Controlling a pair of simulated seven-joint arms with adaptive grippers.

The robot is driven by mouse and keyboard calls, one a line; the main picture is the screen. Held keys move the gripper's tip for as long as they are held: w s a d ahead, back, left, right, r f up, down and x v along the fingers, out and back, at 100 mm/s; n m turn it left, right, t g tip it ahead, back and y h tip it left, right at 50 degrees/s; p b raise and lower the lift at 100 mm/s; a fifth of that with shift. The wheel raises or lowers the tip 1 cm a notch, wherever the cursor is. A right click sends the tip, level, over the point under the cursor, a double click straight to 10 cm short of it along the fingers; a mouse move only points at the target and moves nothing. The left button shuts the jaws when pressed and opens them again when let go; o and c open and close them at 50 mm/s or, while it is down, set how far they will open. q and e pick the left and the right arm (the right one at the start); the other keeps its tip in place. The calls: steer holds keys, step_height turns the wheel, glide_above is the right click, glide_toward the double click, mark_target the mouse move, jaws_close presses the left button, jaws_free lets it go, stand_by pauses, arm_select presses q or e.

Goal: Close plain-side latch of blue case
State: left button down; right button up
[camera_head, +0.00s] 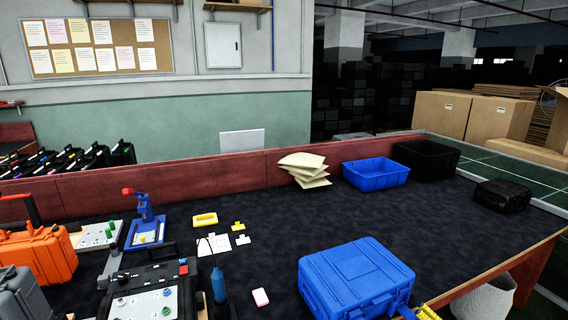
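The blue case (350,265) lies flat on the dark table mat at the lower right of the head view, with its lid down. Its handle side (388,300) faces the lower right, toward the picture's bottom edge. The latches are too small and too steeply seen to tell open from shut, or which side is plain. No gripper of mine can be made out in this view.
An empty blue bin (376,174), a black bin (427,158) and a black case (502,195) stand farther back.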

steer(key=shift+v, duration=1.95)
steer(key=shift+w, duration=0.1)
